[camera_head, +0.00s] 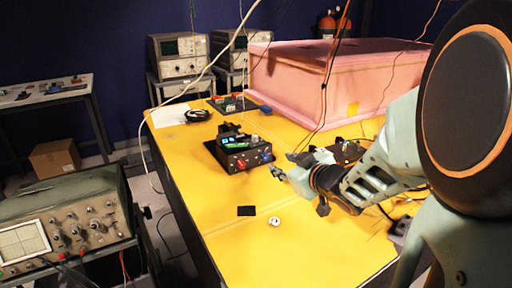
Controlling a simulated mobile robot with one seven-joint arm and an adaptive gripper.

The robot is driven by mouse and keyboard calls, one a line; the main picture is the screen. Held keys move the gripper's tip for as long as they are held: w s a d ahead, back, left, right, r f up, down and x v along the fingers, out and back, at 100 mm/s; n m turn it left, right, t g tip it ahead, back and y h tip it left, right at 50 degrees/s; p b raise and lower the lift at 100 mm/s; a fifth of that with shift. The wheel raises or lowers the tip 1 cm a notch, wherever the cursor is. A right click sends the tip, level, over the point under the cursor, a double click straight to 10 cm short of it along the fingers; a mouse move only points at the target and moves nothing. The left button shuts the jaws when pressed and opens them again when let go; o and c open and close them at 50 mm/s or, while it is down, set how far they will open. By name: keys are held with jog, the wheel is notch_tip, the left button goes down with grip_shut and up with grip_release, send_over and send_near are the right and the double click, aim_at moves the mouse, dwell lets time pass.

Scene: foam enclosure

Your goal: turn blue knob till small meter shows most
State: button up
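A small black instrument box (248,160) stands on the yellow table (250,242). Its front has a red knob (241,164) on the left and a blue knob (266,156) on the right. A small lit greenish display (238,148) shows on top; its reading is too small to make out. I cannot tell which part is the small meter. My gripper (283,165) is just right of the box, close to the blue knob and seemingly apart from it. Its two fingers look spread, with nothing seen between them.
A pink foam enclosure (330,75) fills the table's back right, with orange cables hanging before it. A black flat piece (246,211) and a small white round thing (275,221) lie in front. An oscilloscope (65,225) stands at left. The front table area is mostly clear.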

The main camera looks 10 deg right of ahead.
aim_at(266, 158)
jog(key=b+x, duration=0.2)
jog(key=x, duration=0.8)
jog(key=shift+w+a+f, duration=0.15)
jog(key=shift+w, duration=0.15)
jog(key=shift+c, duration=0.3)
grip_shut()
